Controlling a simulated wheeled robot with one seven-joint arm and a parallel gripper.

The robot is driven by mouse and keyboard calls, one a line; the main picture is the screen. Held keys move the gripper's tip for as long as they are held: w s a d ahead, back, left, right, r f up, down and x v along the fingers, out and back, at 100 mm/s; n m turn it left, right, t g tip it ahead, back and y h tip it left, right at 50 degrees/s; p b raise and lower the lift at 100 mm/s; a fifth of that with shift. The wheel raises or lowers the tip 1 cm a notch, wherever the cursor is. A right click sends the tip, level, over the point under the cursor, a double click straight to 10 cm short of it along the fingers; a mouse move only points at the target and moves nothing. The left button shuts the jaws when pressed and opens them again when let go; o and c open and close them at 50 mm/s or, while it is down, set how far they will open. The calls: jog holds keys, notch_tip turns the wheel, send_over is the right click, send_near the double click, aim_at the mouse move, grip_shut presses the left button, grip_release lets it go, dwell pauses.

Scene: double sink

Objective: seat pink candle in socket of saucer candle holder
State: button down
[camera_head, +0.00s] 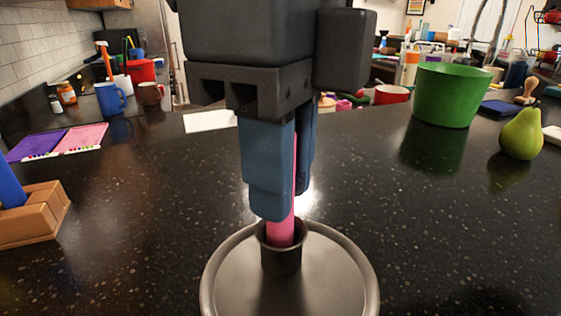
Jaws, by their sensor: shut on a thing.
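My gripper (280,190) points down at the centre of the view, its blue fingers shut on the pink candle (281,233). The candle is upright and only a narrow strip shows between and below the fingers. Its lower end is inside the rim of the dark socket (281,262), or just behind that rim; how deep it sits is hidden. The socket rises from the middle of the round metal saucer candle holder (215,283), which rests on the black counter. The fingertips are just above the socket's rim.
A green pear (521,134) and a green bucket (447,95) stand at the right. A wooden block (40,212) with a blue piece is at the left edge. Purple and pink pads (80,138) lie farther back left. Speckled counter (440,220) is clear on both sides of the saucer.

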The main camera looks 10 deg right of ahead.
jog(key=shift+f, duration=0.15)
jog(key=c, duration=1)
grip_release()
notch_tip(320, 180, up, 12)
jog(key=shift+r+p, duration=0.2)
jog(key=shift+p, duration=0.25)
